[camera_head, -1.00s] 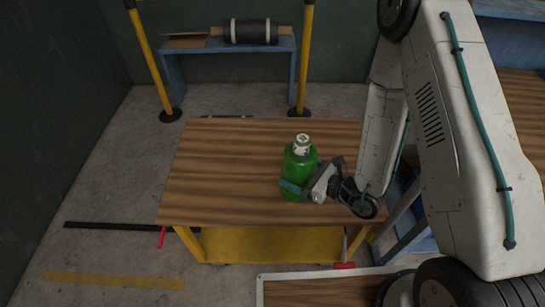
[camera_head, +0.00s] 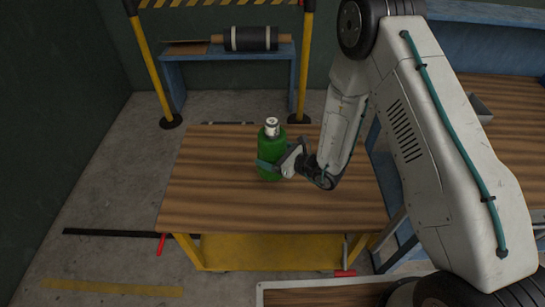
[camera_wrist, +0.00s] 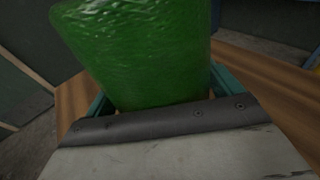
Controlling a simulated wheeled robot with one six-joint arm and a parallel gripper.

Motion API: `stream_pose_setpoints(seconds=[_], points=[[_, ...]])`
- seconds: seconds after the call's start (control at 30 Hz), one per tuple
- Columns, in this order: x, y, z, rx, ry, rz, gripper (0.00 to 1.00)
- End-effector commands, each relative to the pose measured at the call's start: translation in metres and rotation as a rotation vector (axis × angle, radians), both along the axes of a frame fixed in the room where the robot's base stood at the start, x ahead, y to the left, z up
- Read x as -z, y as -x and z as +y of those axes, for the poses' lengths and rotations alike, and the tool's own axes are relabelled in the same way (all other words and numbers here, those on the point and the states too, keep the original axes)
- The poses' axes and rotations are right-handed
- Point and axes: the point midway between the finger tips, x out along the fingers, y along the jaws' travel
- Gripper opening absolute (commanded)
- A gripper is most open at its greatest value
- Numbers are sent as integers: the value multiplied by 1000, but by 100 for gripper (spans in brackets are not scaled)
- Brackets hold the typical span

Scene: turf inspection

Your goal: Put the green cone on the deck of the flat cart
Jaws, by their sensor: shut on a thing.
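I see no green cone. A green canister (camera_head: 270,152) with a whitish cap stands upright over the wooden top of a yellow-bodied cart or bench (camera_head: 225,205). My gripper (camera_head: 277,165) is shut around the canister from the right, with its teal fingers at the lower part. The green body (camera_wrist: 140,50) fills the upper middle of the wrist view between the fingers. I cannot tell whether the canister's base touches the wood. A low wooden surface with a pale rim (camera_head: 320,284) shows at the bottom edge; I cannot tell whether it is the flat cart.
A blue bench (camera_head: 176,80) with a dark roll (camera_head: 252,38) stands at the back, behind yellow posts (camera_head: 150,70). Another wooden-topped bench (camera_head: 510,115) is at the right. Most of the wooden top around the canister is clear. Red-handled items hang near the front edge.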

Motion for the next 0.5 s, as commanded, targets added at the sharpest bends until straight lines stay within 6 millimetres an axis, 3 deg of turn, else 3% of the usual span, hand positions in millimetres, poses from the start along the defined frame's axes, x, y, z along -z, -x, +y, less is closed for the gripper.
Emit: stream_pose_setpoints(seconds=[0.13,0.47,0.5], points=[[17,-1,0,1,-2,-2,45],[20,-1,0,1,-2,-3,45],[20,0,0,1,0,-2,96]])
